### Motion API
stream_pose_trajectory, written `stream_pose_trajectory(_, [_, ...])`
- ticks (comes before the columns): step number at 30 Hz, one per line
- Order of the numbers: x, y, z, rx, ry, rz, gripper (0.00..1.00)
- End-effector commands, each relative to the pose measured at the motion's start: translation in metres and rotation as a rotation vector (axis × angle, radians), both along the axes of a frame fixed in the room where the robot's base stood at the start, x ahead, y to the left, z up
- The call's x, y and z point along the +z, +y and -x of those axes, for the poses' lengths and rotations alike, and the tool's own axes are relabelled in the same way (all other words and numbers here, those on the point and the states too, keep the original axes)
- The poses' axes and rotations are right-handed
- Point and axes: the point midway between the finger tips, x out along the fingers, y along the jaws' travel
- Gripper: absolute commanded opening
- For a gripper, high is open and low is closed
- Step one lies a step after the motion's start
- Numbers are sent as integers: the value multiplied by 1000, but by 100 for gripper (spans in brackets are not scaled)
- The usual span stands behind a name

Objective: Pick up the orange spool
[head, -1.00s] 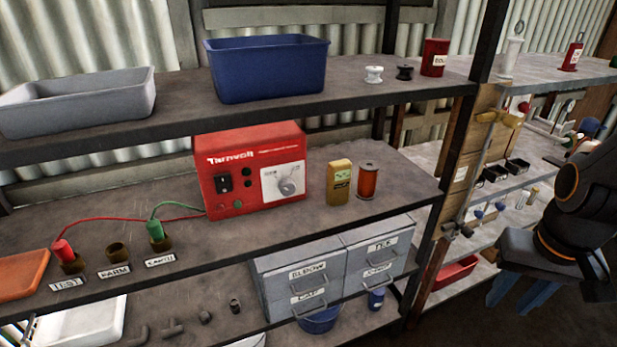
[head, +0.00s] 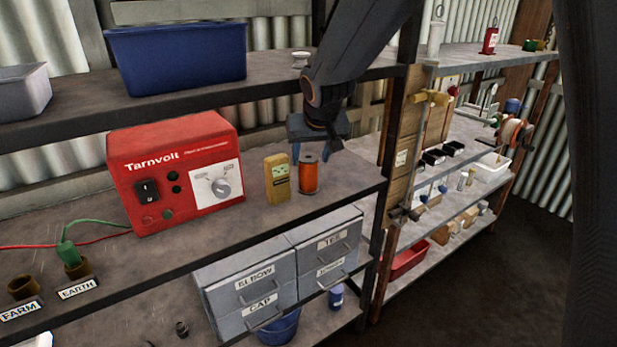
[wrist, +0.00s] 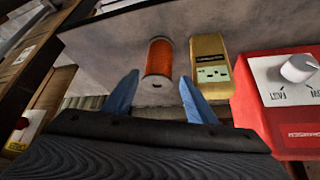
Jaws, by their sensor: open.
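The orange spool (head: 308,174) stands upright on the middle shelf, right of a yellow meter (head: 277,178). My gripper (head: 317,152) is at the spool's top, its blue fingers pointing down in the head view. In the wrist view the spool (wrist: 158,62) shows between and just beyond the tips of my open gripper (wrist: 157,85). The jaws are empty. The yellow meter (wrist: 210,68) is close beside the right-hand finger in that view. Whether a finger touches the spool or meter I cannot tell.
The red Tarnvolt box (head: 175,172) stands left of the meter. The upper shelf (head: 200,95), holding a blue bin (head: 175,57), runs above. A dark shelf post (head: 392,140) stands to the right. Some bare shelf lies right of the spool.

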Motion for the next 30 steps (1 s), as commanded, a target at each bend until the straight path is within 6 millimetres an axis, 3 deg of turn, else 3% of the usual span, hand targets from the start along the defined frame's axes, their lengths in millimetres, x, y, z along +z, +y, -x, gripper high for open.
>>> stream_pose_trajectory(16, [-51, 3, -31, -4, 4, 2, 52])
stream_pose_trajectory(26, [-56, 4, -35, -4, 1, 0, 52])
stream_pose_trajectory(30, [-56, 4, -35, -4, 2, 0, 31])
